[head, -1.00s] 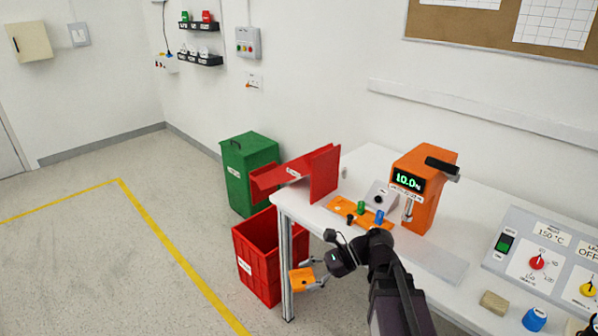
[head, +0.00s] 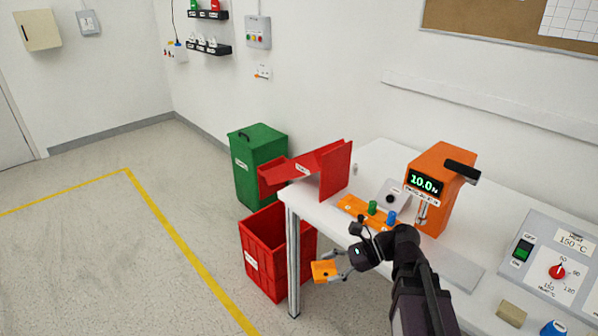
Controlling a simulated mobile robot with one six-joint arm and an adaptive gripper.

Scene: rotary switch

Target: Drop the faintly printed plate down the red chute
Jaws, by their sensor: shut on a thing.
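My gripper (head: 338,268) is shut on a small orange plate (head: 322,271) with a dark spot on it. Any print on the plate is too small to read. The plate is held off the table's front left edge, low beside the table leg. The red chute (head: 318,167) stands on the table's left end, above and behind the gripper, its trough sloping left over the edge. A red bin (head: 268,262) stands on the floor under the chute's lower end, left of the plate.
A green lidded bin (head: 257,158) stands behind the chute. The white table (head: 372,158) carries an orange tester (head: 440,185) reading 10.0, an orange rack (head: 352,203) with coloured pegs, and a control panel (head: 545,265). The floor at left is clear.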

